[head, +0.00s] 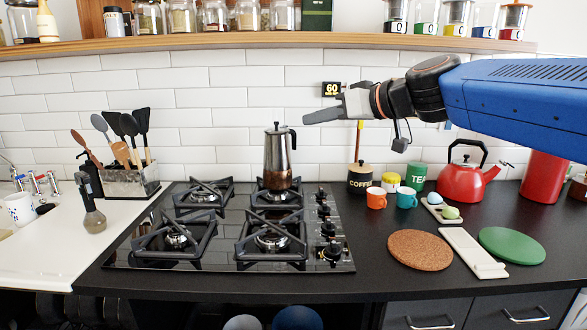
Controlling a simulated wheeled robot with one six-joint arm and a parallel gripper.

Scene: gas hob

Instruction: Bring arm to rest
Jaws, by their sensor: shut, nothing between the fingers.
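My gripper (322,116) is shut and empty. It hangs in the air in front of the tiled wall, pointing left, with my blue arm reaching in from the right. Below and left of it, a silver moka pot (279,158) with a black handle stands upright on the back right burner of the black gas hob (205,258). The gripper is apart from the pot and higher than its lid in the picture. The other burners are bare. Several black knobs (328,230) line the hob's right side; I cannot tell their settings.
A coffee canister (360,180), an orange mug (376,200), a teal mug (407,197) and a red kettle (466,180) stand right of the hob. A cork mat (420,249) and a green mat (511,246) lie in front. A utensil holder (130,182) is at left. A wooden shelf (290,39) runs above.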

